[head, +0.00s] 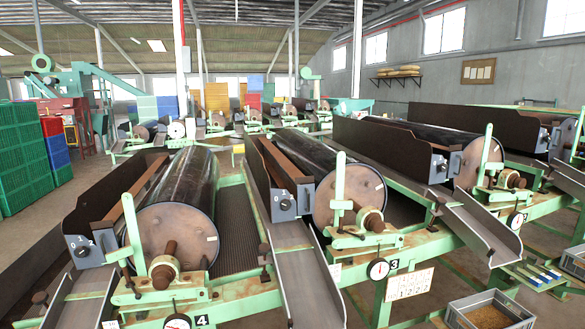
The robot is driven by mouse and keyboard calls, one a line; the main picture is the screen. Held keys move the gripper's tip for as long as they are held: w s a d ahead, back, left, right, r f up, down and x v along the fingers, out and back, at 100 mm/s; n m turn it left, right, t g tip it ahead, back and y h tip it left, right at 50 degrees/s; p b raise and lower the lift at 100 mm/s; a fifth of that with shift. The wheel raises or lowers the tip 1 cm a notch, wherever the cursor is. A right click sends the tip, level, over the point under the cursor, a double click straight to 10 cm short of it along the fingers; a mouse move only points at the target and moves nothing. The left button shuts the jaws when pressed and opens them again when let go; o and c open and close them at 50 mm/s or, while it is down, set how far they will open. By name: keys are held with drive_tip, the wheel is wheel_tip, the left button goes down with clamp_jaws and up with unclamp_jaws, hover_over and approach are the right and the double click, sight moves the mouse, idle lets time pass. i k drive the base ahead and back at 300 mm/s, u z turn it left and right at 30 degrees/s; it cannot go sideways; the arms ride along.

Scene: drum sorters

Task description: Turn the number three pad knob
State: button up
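The sorter labelled 3 (394,264) stands in the middle of the head view, with a dark drum (349,203) that has a pale round end. Left of that drum, at the near end of a brown panel, is a grey plate marked with small digits, with a round dark knob (285,204) on it. I cannot make out the knob's setting for certain. A round white gauge (378,269) sits on the green frame beside the label. My gripper is not in view.
Sorter 4 (178,235) stands to the left and sorter 2 (480,162) to the right, each with a similar knob plate. Metal chutes (310,290) jut forward. A grain crate (490,315) lies at the lower right. Green crates (20,155) are stacked at the left.

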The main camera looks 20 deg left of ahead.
sight(285, 204)
drive_tip(key=u, duration=0.25)
drive_tip(key=i, duration=0.95)
drive_tip(key=u, duration=0.25)
